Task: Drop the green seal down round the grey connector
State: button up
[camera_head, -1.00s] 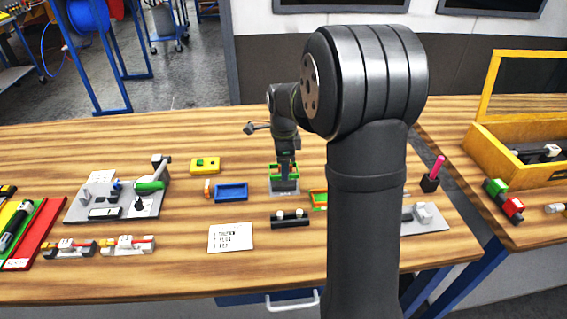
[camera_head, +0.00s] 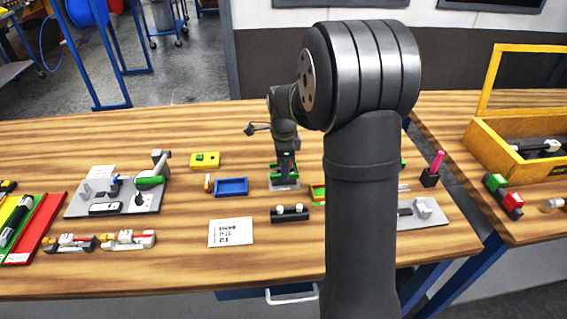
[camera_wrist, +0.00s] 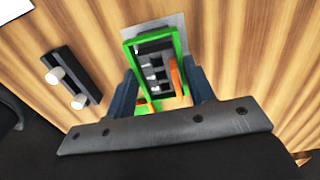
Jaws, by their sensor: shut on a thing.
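The green seal is a rectangular frame (camera_wrist: 180,42) with orange parts along its inside. In the wrist view it surrounds the grey connector (camera_wrist: 155,76), whose dark slotted top shows inside the frame. My gripper (camera_wrist: 160,80) is shut on the seal, with one finger on each side. In the head view the seal (camera_head: 271,172) sits low, close above the connector's grey base plate (camera_head: 284,187). My gripper (camera_head: 285,160) is directly over it. Whether the seal touches the plate all round is hidden.
A blue tray (camera_head: 232,187) stands left of the connector, and a green-and-orange piece (camera_head: 317,193) close on its right. A black block with two white knobs (camera_head: 290,213) lies in front. A white card (camera_head: 231,232) lies front left. My arm hides part of the table's right side.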

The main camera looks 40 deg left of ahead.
jog(key=shift+f, duration=0.55)
jog(key=o, duration=0.8)
jog(key=shift+c, duration=0.2)
jog(key=shift+r, duration=3.5)
jog(key=shift+f, duration=0.1)
jog(key=shift+f, duration=3.4)
